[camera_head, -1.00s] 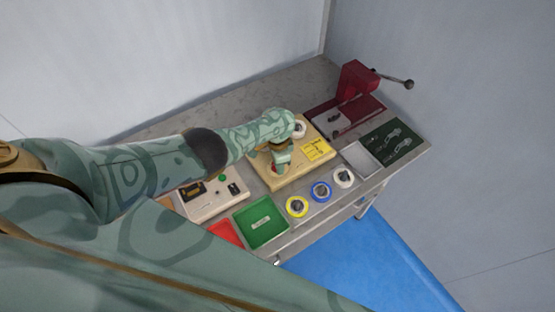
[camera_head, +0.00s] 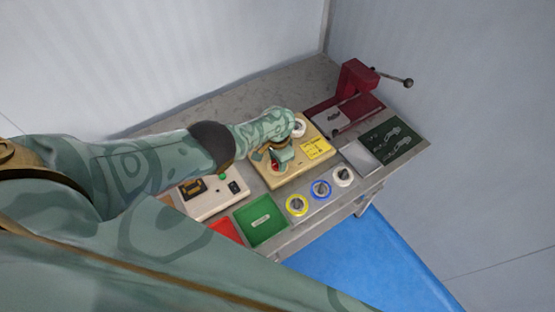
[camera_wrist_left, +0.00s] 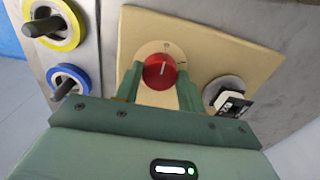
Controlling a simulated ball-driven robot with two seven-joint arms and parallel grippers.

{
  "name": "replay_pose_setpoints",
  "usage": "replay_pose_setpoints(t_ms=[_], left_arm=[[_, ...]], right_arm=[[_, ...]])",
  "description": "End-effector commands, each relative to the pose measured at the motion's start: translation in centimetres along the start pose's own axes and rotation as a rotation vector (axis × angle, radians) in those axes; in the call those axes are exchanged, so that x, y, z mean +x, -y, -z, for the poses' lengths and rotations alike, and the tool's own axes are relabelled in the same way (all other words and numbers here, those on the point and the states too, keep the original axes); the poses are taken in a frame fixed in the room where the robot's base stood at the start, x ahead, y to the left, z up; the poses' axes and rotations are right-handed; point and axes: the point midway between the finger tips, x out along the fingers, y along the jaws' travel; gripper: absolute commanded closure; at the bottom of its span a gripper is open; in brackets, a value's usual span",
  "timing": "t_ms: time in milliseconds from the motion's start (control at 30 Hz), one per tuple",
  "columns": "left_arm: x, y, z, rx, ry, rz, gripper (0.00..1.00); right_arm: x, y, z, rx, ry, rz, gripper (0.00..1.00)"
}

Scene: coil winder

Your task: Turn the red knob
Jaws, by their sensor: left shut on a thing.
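The red knob (camera_wrist_left: 160,71) is round with a white pointer line and sits on a pale round dial plate on the beige board (camera_wrist_left: 215,48). In the left wrist view my left gripper (camera_wrist_left: 160,82) has its two green fingers on either side of the knob, shut on it. In the head view my left gripper (camera_head: 277,160) is over the beige board (camera_head: 318,133), and a bit of the red knob (camera_head: 275,167) shows beside the fingers. A yellow label (camera_head: 315,148) lies on the board. My right gripper is not in view.
A pale control box (camera_head: 212,203) and a green tray (camera_head: 261,221) stand left of the board. Yellow (camera_head: 297,205), blue (camera_head: 320,189) and white (camera_head: 343,176) spools line the front edge. A dark red machine (camera_head: 356,82) with a crank stands at the back right.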

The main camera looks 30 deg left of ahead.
Motion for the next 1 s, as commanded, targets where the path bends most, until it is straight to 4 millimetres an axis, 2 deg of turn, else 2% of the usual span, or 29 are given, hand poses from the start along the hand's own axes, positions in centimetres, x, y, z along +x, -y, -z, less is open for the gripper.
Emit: replay_pose_setpoints(t_ms=[67,100,133,167,433,567,667,1000], left_arm=[[0.0,-0.1,0.0,-0.002,-0.001,-0.002,0.84],[0.0,-0.1,0.0,-0.002,-0.001,-0.002,0.5],[0.0,-0.1,0.0,-0.001,-0.001,-0.002,0.41],[0.0,-0.1,0.0,-0.001,-0.001,-0.002,0.39],[-0.1,0.0,0.0,0.0,-0.001,-0.001,0.39],[-1.3,0.0,0.0,0.0,-0.002,0.0,0.39],[-3.2,0.0,0.1,-0.001,-0.003,-0.001,0.39],[-11.5,0.0,0.0,0.0,-0.002,-0.001,0.39]], right_arm=[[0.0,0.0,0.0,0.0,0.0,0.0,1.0],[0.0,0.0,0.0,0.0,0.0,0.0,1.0],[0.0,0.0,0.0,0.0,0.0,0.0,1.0],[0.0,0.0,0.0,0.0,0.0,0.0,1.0],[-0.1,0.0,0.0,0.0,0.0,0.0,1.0],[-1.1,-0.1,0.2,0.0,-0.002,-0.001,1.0],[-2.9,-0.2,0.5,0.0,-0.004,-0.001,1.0],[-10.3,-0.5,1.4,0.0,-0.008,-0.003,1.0]])
